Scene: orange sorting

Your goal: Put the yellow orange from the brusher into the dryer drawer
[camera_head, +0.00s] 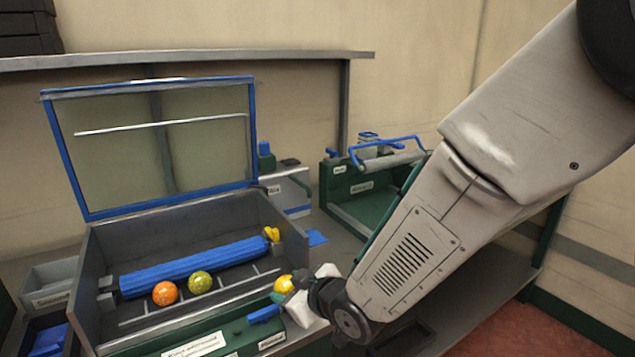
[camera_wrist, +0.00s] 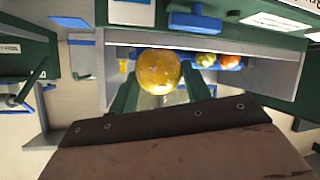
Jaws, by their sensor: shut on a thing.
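The yellow orange (camera_head: 284,284) is between the fingers of my gripper (camera_head: 299,290), at the right front of the brusher box. In the wrist view the yellow orange (camera_wrist: 158,71) sits between two dark green fingers. The brusher (camera_head: 88,285) is a grey box with a blue roller (camera_head: 195,264) and a raised, blue-framed lid (camera_head: 70,160). An orange-coloured fruit (camera_head: 165,293) and a greenish-yellow one (camera_head: 200,282) lie in it in front of the roller. I cannot tell for sure which thing is the dryer drawer.
A green open box with a blue handle (camera_head: 385,147) stands at the back, partly hidden by my arm. A white labelled unit (camera_head: 289,187) stands between it and the brusher. A grey bin (camera_head: 50,280) is at the left. A shelf (camera_head: 200,57) runs along the wall.

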